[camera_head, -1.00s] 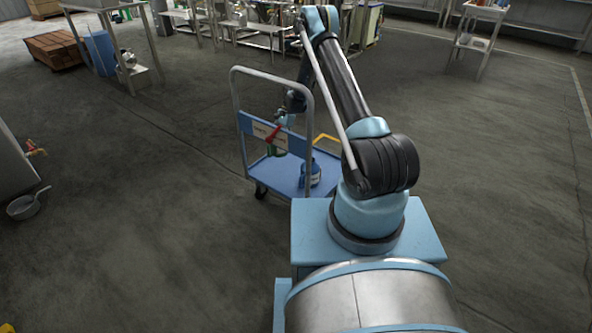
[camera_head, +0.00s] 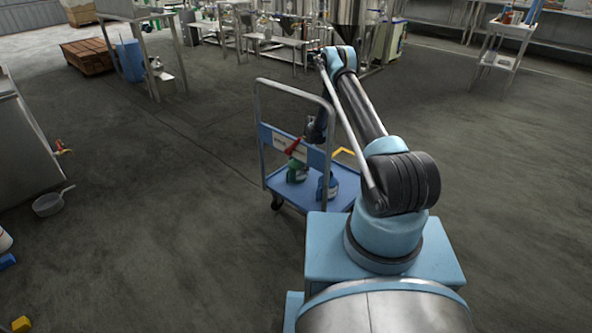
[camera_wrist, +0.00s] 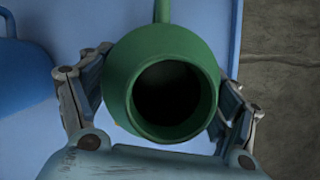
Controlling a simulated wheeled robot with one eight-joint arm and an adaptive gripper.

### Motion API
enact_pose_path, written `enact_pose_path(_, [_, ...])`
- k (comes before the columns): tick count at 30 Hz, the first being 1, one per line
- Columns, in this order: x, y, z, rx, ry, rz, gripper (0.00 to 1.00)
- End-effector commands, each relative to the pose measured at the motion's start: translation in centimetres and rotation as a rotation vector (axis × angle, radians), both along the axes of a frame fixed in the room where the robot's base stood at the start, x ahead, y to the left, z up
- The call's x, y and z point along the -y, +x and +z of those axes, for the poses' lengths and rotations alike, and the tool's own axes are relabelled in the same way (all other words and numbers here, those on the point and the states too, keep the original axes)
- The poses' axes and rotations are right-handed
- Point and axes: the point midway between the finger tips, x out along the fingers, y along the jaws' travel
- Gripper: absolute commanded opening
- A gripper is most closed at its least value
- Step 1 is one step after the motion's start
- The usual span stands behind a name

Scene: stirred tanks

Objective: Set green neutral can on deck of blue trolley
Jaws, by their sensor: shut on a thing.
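The green can (camera_head: 296,174) is in my gripper over the blue deck (camera_head: 312,194) of the trolley. In the wrist view the green can (camera_wrist: 150,55) has a dark round opening facing the camera. The fingers of my gripper (camera_wrist: 163,90) are closed on its two sides. In the head view the can's base looks at or very close to the deck; I cannot tell whether it touches. A red part (camera_head: 293,146) shows just above the can.
A blue can (camera_head: 327,186) stands on the deck right of the green one; it partly shows in the wrist view (camera_wrist: 22,70). The trolley's tall grey handle frame (camera_head: 259,125) rises close to my arm. A pan (camera_head: 48,204) lies on the floor at left.

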Motion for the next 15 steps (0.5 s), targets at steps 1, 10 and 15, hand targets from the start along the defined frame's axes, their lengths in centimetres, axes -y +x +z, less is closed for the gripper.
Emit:
enact_pose_path(1, [0.00,-0.01,-0.30,-0.001,0.001,0.000,0.29])
enact_pose_path(10, [0.01,-0.02,-0.46,-0.001,0.001,0.000,0.29])
enact_pose_path(15, [0.02,-0.01,-0.62,0.000,0.000,0.000,1.00])
